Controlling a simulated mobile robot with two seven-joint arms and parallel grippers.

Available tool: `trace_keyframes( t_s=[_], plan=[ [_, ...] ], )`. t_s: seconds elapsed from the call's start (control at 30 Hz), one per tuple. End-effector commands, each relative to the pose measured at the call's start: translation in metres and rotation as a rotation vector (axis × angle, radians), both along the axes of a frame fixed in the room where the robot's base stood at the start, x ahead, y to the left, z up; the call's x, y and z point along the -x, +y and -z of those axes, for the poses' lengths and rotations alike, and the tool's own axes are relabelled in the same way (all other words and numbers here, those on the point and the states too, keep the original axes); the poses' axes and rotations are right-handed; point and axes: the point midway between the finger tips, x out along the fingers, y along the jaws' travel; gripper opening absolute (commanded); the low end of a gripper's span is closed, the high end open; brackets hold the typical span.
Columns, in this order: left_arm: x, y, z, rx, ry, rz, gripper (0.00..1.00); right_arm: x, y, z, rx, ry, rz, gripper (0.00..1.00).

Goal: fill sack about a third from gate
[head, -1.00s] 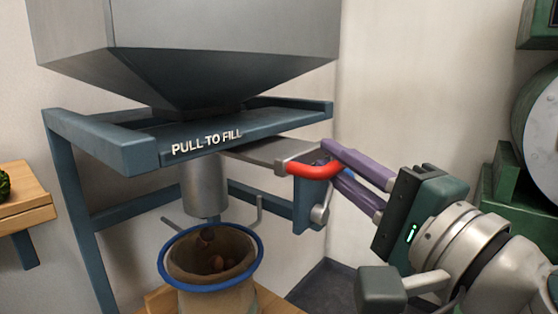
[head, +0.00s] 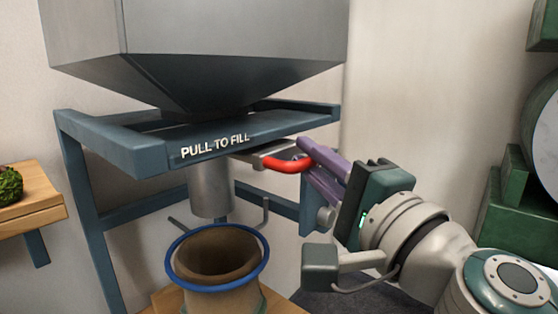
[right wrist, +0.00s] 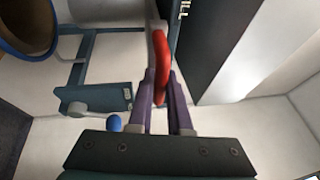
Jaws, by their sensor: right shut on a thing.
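The gate's red handle (head: 288,165) sits at the end of a metal slide plate (head: 256,151) under the hopper frame marked "PULL TO FILL". My right gripper (head: 304,160) is shut on the red handle; the right wrist view shows the handle (right wrist: 162,66) between its purple fingers. Little of the slide shows outside the frame. The sack (head: 222,255) stands open below the metal spout (head: 210,190), with a blue ring (head: 262,272) around its mouth. No chestnuts show falling, and the sack's bottom is hidden. My left gripper is not in view.
The grey hopper (head: 200,50) rests on a blue frame (head: 120,150). A wooden shelf (head: 35,195) with a green item (head: 9,186) is at the left. Green machinery (head: 515,185) stands at the right.

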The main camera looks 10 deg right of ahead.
Motion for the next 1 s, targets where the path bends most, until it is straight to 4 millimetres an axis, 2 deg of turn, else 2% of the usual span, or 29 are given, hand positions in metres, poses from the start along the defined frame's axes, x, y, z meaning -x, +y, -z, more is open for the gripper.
trace_keyframes(
  t_s=[0.23,0.27,0.5,0.87,1.0],
  plan=[
    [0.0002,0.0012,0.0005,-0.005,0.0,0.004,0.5,-0.0001,0.0014,0.0027,0.003,0.005,-0.003,0.0],
    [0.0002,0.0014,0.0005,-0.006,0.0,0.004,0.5,-0.0001,0.0014,0.0028,0.003,0.005,-0.003,0.21],
    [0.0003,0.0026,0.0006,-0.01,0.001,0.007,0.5,0.0001,0.0015,0.0025,0.002,0.004,-0.004,0.47],
    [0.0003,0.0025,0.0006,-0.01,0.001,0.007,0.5,0.0005,0.0011,0.0018,0.001,0.003,-0.003,0.47],
    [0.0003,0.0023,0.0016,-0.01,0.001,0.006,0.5,0.0094,-0.0016,0.0043,0.001,0.004,-0.002,0.47]
  ],
)
